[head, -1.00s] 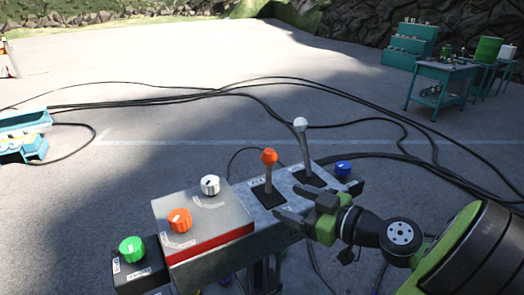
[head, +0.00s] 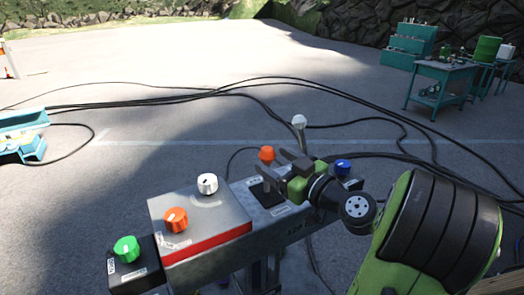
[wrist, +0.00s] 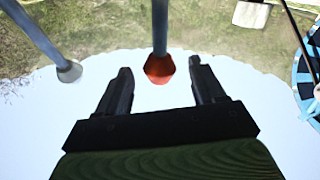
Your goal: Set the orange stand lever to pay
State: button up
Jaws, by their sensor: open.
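The orange stand lever shows its orange knob (head: 267,153) in the head view, on the grey control stand. My gripper (head: 274,162) is open at the knob, its fingers pointing left, and hides part of the lever's shaft. In the wrist view, which looks upside down, the orange knob (wrist: 159,68) and its shaft line up with the gap between my two fingertips (wrist: 160,72). The fingers are apart and do not hold it. Whether one touches the knob, I cannot tell. The lever's label is not readable.
A white-knobbed lever (head: 299,121) stands just behind my gripper. A blue knob (head: 343,167) is to the right. A grey box (head: 215,222) with a white dial (head: 207,183) and an orange dial (head: 175,220) is at left, beside a green dial (head: 126,249). Cables cross the ground behind.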

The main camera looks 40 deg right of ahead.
aim_at(261, 152)
jog(key=w, duration=0.2)
jog(key=w+p, duration=0.1)
jog(key=w, duration=0.2)
jog(key=shift+w+a+r, duration=0.1)
jog(key=shift+w+a, duration=0.1)
jog(key=shift+w, duration=0.05)
jog(key=shift+c, duration=0.2)
grip_shut()
